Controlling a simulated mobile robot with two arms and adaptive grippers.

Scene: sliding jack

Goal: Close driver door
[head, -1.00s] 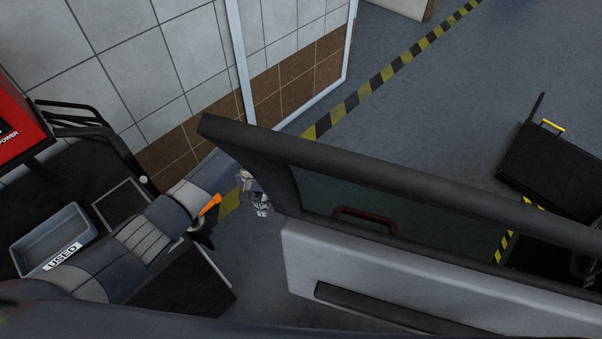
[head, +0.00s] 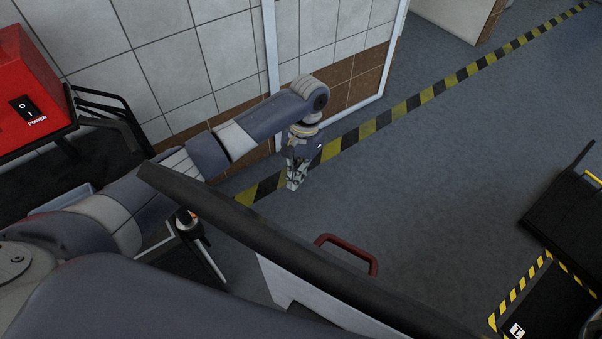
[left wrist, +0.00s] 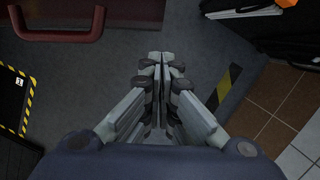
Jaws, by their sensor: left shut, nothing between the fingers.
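The driver door shows in the head view as a dark window frame (head: 290,238) running from upper left to lower right, with part of its pale panel (head: 305,299) below. A red handle (head: 345,252) shows just beyond the frame; it also shows at the upper left of the left wrist view (left wrist: 58,33). My left gripper (head: 293,184) points down over the floor on the far side of the door frame, left of the handle and apart from both. In the left wrist view its fingers (left wrist: 161,58) are together and empty. My right gripper is not in view.
A red machine (head: 32,92) with a power switch stands at the left by the tiled wall (head: 165,50). A black cart-like object (head: 567,215) and a yellow-black edged plate (head: 540,295) are at the right.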

